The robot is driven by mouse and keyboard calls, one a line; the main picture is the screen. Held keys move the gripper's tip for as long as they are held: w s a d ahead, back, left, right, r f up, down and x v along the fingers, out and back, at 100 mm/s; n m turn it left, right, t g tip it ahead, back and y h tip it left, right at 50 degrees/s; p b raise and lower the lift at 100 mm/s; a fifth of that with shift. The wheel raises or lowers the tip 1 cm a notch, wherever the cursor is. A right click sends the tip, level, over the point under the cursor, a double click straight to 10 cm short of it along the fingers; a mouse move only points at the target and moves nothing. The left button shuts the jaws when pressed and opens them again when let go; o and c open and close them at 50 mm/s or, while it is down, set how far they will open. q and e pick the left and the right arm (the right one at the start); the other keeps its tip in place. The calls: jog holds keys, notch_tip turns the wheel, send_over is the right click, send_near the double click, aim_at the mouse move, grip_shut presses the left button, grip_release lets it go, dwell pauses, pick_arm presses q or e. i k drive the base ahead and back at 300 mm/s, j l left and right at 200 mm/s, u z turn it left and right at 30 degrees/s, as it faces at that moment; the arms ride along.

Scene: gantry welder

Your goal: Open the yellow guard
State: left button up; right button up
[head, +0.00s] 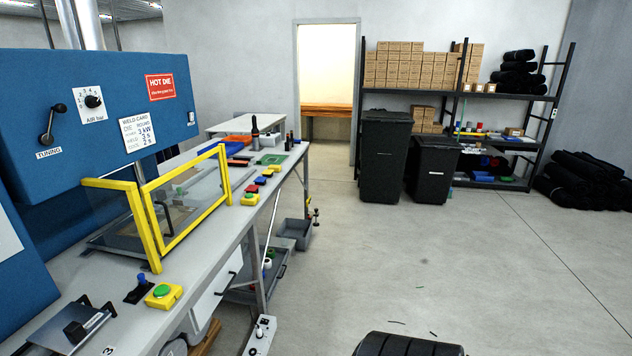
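The yellow guard (152,238) stands upright on the grey bench (215,268) at the left, in front of the blue welder (60,150). It has yellow bars around clear panels, one long panel along the bench front and one at the near side. A flat plate area (125,238) shows behind the clear panels. The guard appears lowered around this area. Neither of my grippers is in view, and nothing is seen touching the guard.
Yellow button boxes with green buttons sit at the near (164,295) and far (250,199) ends of the guard. A black rounded object (408,345) is at the bottom edge. The floor right of the bench is mostly clear.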

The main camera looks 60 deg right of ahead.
aim_at(163, 249)
jog(key=z, duration=1.2)
